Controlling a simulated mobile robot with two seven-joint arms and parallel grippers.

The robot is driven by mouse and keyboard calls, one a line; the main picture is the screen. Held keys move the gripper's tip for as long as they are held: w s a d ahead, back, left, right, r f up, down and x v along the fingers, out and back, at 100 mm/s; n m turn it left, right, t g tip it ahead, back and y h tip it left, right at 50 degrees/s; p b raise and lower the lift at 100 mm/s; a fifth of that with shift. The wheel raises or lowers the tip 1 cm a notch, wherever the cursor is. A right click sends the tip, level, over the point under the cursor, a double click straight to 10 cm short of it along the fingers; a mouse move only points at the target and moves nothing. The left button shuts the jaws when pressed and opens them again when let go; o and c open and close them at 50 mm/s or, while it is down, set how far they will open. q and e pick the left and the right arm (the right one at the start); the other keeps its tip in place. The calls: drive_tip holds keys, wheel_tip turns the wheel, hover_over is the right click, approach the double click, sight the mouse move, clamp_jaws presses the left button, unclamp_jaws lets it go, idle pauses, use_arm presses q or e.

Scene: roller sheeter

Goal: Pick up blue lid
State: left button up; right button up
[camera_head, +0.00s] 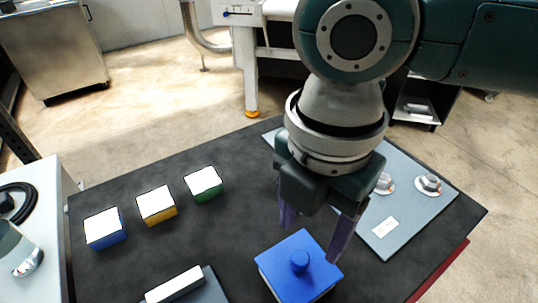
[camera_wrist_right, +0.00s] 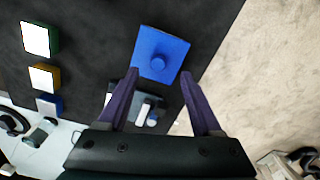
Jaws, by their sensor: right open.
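The blue lid (camera_head: 284,277) is square with a round knob (camera_head: 300,261) in its middle. It lies at the front of the dark table, and a thin pale edge shows under its near right side. My right gripper (camera_head: 312,238) points down above the lid's far right part, fingers apart and empty. In the right wrist view the blue lid (camera_wrist_right: 168,45) shows beyond the open right gripper (camera_wrist_right: 159,74), with the knob roughly in line with the gap. The fingers appear apart from the knob. My left gripper is not in view.
Blue (camera_head: 105,228), yellow (camera_head: 156,204) and green (camera_head: 203,184) white-topped boxes stand left on the dark table (camera_head: 240,225). A grey plate (camera_head: 415,215) with metal knobs lies right. A grey piece with a white bar (camera_head: 174,285) lies left of the lid.

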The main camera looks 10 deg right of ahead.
sight(301, 257)
drive_tip(key=f, duration=0.6)
drive_tip(key=shift+a, duration=0.3)
drive_tip(key=shift+c, duration=0.3)
clamp_jaws()
